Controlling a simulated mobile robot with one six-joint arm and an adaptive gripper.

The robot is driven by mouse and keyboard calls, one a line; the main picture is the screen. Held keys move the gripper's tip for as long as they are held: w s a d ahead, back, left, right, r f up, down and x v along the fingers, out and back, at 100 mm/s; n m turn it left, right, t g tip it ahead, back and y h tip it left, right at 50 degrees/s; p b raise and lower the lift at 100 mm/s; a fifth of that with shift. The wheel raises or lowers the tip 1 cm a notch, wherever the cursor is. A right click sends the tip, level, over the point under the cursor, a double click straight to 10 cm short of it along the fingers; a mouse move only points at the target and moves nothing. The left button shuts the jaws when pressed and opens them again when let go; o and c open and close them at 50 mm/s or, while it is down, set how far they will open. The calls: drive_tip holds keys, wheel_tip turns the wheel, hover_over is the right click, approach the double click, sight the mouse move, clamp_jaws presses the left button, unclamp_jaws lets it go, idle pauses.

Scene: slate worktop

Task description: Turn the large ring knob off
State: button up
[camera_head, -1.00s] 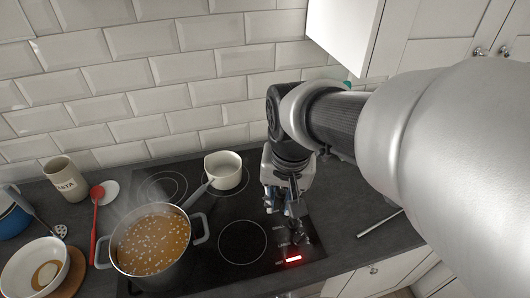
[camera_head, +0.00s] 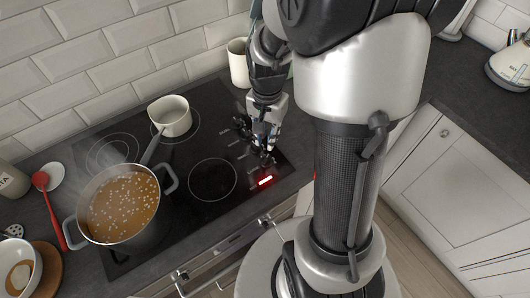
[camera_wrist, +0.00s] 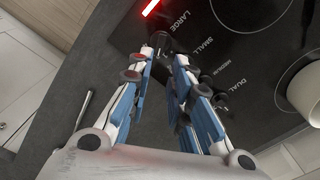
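The black cooktop (camera_head: 228,205) has a row of dark knobs along its right side. In the wrist view the labels read LARGE, SMALL, MEDIUM and DUAL. The large ring knob (camera_wrist: 160,40) is by the LARGE label, next to a lit red display (camera_wrist: 151,7). The display also glows in the head view (camera_head: 265,180). My gripper (camera_wrist: 164,54) points down at this knob, its two fingers apart with a gap between them. The tips are at the knob and partly cover it; contact is unclear. In the head view my gripper (camera_head: 264,150) hides most of the knob.
A white saucepan (camera_head: 171,116) is at the back. A cream canister (camera_head: 238,63) stands behind my gripper. The front right ring (camera_head: 213,180) is bare.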

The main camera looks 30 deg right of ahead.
sight(267, 157)
wheel_tip(267, 157, down, 9)
drive_tip(key=b, duration=0.2)
drive_tip(key=shift+f+b, duration=0.2)
drive_tip(key=shift+b, duration=0.1)
drive_tip(key=shift+c, duration=0.3)
clamp_jaws()
